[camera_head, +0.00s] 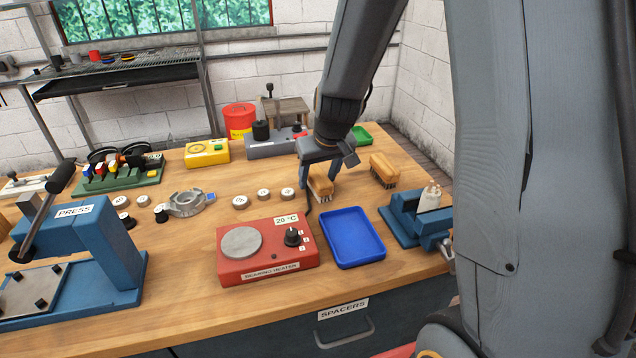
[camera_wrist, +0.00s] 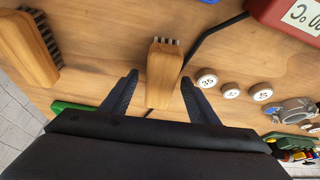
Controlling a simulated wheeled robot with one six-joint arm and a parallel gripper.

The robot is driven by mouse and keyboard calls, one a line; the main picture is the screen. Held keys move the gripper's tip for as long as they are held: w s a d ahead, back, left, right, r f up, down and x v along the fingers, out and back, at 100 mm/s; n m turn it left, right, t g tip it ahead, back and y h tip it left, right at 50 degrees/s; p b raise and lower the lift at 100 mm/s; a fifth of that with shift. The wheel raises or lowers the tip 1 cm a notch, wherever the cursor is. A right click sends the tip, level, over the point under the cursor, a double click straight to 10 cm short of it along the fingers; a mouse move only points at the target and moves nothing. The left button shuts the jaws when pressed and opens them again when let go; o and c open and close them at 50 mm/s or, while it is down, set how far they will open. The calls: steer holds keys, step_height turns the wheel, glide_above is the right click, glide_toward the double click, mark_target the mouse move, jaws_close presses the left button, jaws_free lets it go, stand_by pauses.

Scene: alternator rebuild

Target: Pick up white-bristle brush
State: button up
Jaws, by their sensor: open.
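The white-bristle brush (camera_head: 321,186) has a wooden body and pale bristles and lies on the bench. In the wrist view the brush (camera_wrist: 164,72) sits between my fingertips, its pale bristles showing at the far end. My gripper (camera_head: 318,178) points down over it and is open. In the wrist view my gripper (camera_wrist: 159,80) has a finger on each side of the brush, with a visible gap on both sides. Whether the fingertips are level with its body is hard to tell.
A second wooden brush (camera_head: 384,168) with dark bristles lies to the right; it also shows in the wrist view (camera_wrist: 30,48). A blue tray (camera_head: 352,238), a red bearing heater (camera_head: 265,252) with a dark cord, and a blue vise (camera_head: 405,220) stand nearer. Several spacers (camera_head: 263,194) lie left.

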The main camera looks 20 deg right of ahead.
mark_target(318, 174)
steer(key=shift+f, duration=0.1)
stand_by(0.3)
steer(key=c, duration=1.2)
steer(key=shift+r+p, duration=0.35)
steer(key=shift+r, duration=0.05)
step_height(318, 174, up, 10)
steer(key=shift+f+b, duration=0.15)
steer(key=shift+b, duration=0.5)
steer(key=o, duration=0.6)
steer(key=c, duration=0.4)
